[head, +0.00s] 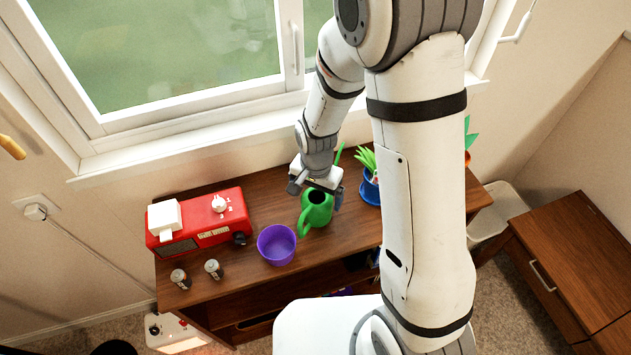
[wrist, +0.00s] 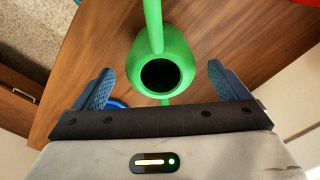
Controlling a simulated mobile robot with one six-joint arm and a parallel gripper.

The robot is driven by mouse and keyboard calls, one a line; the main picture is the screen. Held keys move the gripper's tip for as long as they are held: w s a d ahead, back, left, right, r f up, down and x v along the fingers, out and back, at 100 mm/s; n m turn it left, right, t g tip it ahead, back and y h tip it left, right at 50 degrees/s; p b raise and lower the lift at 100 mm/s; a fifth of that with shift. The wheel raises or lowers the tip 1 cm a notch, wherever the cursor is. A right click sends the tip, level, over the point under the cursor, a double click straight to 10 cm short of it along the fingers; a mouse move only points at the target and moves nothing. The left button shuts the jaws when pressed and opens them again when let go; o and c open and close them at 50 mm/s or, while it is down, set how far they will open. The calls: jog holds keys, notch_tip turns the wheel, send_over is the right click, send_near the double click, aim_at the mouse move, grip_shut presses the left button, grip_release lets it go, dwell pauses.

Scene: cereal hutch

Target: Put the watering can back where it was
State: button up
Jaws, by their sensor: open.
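The green watering can (head: 318,210) stands upright on the brown wooden hutch top, between a purple bowl and a potted plant. My gripper (head: 316,187) is just above and behind the can in the head view. In the wrist view the can (wrist: 160,55) shows its round dark opening and its handle, centred between my two blue fingers (wrist: 160,90). The fingers are spread wide, one on each side of the can, with gaps between them and it. Whether the fingertips are level with the can's body is hard to tell.
The purple bowl (head: 277,244) stands left of the can. A red radio (head: 200,222) with a white box on it and two small batteries (head: 213,268) are farther left. A blue pot (head: 371,188) with a plant stands close on the right. The window is behind.

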notch_tip(320, 180, up, 6)
jog(key=shift+f, duration=0.1)
jog(key=s+d+r+n+t, duration=0.1)
jog(key=s+d+r+n, duration=0.2)
jog(key=s+d+r, duration=0.3)
jog(key=s+d+r+n+t, duration=0.2)
jog(key=s+d+r, duration=0.4)
jog(key=r, duration=0.5)
jog(key=shift+s+d+r+n, duration=0.2)
jog(key=shift+s+r+n, duration=0.1)
jog(key=shift+n, duration=0.1)
dwell(0.4)
